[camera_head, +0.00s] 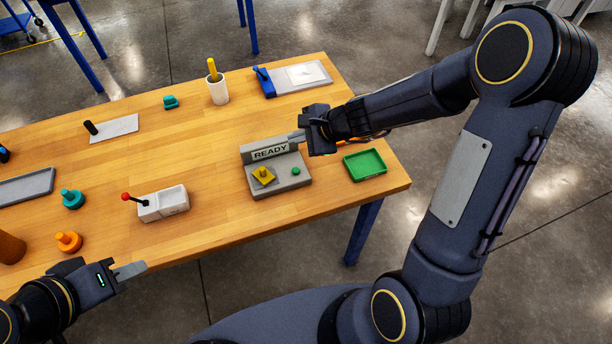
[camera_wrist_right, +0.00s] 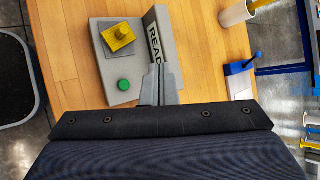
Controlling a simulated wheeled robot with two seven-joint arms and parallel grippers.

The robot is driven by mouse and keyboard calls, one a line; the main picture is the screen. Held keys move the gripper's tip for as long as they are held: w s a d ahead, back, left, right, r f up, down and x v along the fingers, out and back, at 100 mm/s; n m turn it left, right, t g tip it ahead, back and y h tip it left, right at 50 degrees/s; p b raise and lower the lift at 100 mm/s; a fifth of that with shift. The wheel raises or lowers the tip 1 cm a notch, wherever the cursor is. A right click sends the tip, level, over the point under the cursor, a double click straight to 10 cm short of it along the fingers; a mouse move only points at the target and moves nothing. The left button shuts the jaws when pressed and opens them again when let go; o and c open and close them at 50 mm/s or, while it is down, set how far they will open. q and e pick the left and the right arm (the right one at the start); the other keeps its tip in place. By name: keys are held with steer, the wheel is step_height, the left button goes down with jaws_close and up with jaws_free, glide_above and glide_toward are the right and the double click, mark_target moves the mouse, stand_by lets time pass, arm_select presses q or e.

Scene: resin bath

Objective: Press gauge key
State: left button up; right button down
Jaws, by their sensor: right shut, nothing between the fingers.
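The grey gauge (camera_head: 292,186) stands on the wooden table, with an upright panel reading READY (camera_head: 270,153) at its back. A yellow block with a knob (camera_head: 263,175) sits on its plate, and the small round green key (camera_head: 296,171) is to the right of it. In the right wrist view the green key (camera_wrist_right: 124,85) is left of my fingertips and uncovered. My right gripper (camera_head: 297,137) is shut and empty, its tips at the right end of the panel; contact cannot be told. My left gripper (camera_head: 132,270) is by the table's front edge, away from the gauge; its finger gap is not visible.
A green tray (camera_head: 366,164) lies right of the gauge. Behind stand a white cup (camera_head: 218,92) with a yellow stick and a blue clipboard-like holder (camera_head: 265,83). A white joystick box (camera_head: 163,203) is at left. Bare tabletop separates the gauge and joystick box.

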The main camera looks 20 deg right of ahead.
mark_target(296, 171)
steer(key=shift+d+f+m, duration=0.2)
steer(key=shift+f+m, duration=0.2)
steer(key=shift+f, duration=0.35)
steer(key=shift+f, duration=0.1)
step_height(296, 171, down, 8)
steer(key=b, duration=0.7)
steer(key=shift+f+b, duration=0.3)
steer(key=shift+b, duration=0.25)
stand_by(0.9)
steer(key=shift+f+b, duration=0.35)
steer(key=shift+b, duration=0.15)
